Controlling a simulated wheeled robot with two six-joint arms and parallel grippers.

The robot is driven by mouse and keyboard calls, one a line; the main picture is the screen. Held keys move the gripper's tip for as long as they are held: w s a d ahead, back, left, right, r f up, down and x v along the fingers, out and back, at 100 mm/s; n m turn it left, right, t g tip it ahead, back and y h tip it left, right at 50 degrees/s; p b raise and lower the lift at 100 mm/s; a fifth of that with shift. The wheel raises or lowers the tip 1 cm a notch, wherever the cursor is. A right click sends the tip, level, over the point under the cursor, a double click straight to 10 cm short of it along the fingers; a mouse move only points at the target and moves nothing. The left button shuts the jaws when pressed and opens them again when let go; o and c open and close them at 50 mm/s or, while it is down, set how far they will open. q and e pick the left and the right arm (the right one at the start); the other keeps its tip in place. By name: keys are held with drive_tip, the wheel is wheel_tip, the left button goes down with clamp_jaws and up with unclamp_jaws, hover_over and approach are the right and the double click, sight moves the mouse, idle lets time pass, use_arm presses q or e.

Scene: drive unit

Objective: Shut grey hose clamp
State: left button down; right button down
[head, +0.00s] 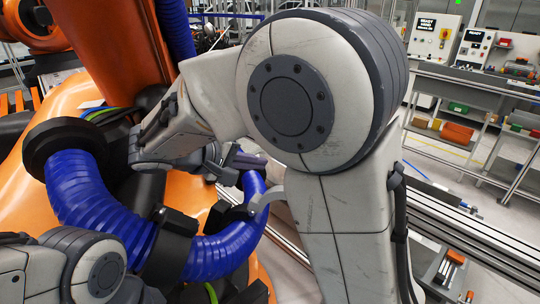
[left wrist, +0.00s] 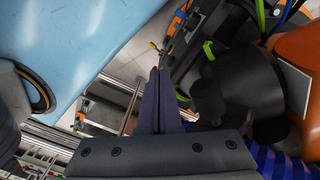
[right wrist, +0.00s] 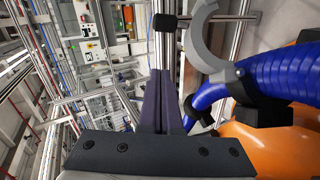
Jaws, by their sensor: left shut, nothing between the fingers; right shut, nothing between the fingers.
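The grey hose clamp (right wrist: 196,45) stands open in the right wrist view, its curved half swung away from the blue hose (right wrist: 285,75). In the head view the curved half (head: 264,203) shows beside the blue hose (head: 228,250), below my right gripper (head: 256,162). My right gripper is shut and empty; its fingers (right wrist: 160,78) are apart from the clamp, to its left in the right wrist view. My left gripper (left wrist: 160,75) is shut and empty in the left wrist view; the head view does not show its fingers.
My right arm hides much of the middle of the head view. An orange robot body (head: 105,45) stands behind the hose. A black collar (head: 172,245) sits around the hose. Workbenches (head: 480,85) stand at the right, with open floor before them. A light blue surface (left wrist: 75,40) lies near my left gripper.

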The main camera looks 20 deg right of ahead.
drive_tip(key=b, duration=0.2)
hover_over(280, 191)
wheel_tip(280, 191, down, 5)
drive_tip(key=shift+r, duration=0.1)
drive_tip(key=d, duration=0.1)
drive_tip(key=d+f, duration=0.1)
drive_tip(key=s+d+b, duration=0.1)
drive_tip(key=shift+s+f, duration=0.1)
drive_tip(key=shift+f, duration=0.15)
drive_tip(key=shift+s+d+f, duration=0.2)
drive_tip(key=shift+s+d, duration=0.1)
drive_tip(key=shift+d, duration=0.05)
